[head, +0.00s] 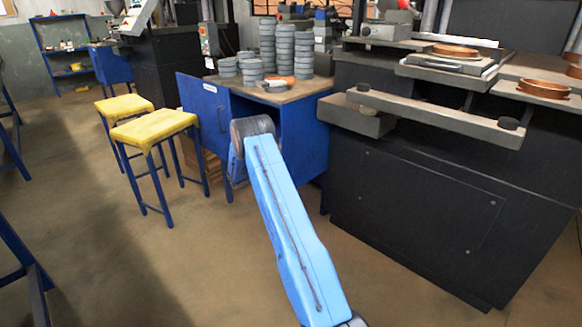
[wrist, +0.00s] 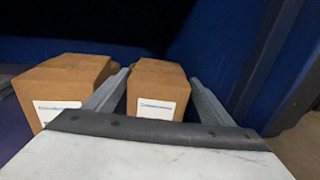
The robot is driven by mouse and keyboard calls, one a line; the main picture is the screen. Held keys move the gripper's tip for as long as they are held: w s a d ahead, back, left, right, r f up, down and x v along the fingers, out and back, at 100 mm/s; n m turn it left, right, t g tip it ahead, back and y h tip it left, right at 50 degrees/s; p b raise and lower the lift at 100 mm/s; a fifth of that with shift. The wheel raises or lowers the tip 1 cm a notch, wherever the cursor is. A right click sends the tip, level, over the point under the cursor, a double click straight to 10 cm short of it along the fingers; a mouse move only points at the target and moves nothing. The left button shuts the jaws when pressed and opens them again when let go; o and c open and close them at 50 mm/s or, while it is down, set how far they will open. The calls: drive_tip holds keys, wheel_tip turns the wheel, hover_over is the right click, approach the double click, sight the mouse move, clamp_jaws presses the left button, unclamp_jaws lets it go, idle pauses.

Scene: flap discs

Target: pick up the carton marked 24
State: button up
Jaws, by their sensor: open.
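Two brown cardboard cartons show in the wrist view: a left carton (wrist: 70,80) and a right carton (wrist: 158,82), each with a white label. The print on the labels is too small to read, so I cannot tell which is marked 24. My gripper (wrist: 158,76) is open, with one finger on each side of the right carton. A gap shows beside the carton; contact cannot be told. The lower part of the right carton is hidden by my gripper's body. In the head view my arm reaches to the blue workbench (head: 203,108) and the gripper is hidden.
Blue panels (wrist: 215,35) stand behind and right of the cartons. Stacks of grey discs (head: 285,50) stand on the bench top. Two yellow-topped stools (head: 155,125) are at its left. A black machine (head: 420,190) stands at right. Floor at front left is mostly clear.

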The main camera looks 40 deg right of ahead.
drive_tip(key=shift+s+d+f, duration=0.1)
drive_tip(key=shift+d, duration=1.2)
drive_tip(key=shift+s+d+f, duration=0.1)
drive_tip(key=shift+d, duration=1.15)
drive_tip(key=c, duration=1.3)
drive_tip(key=shift+r, duration=0.15)
drive_tip(key=c, duration=0.3)
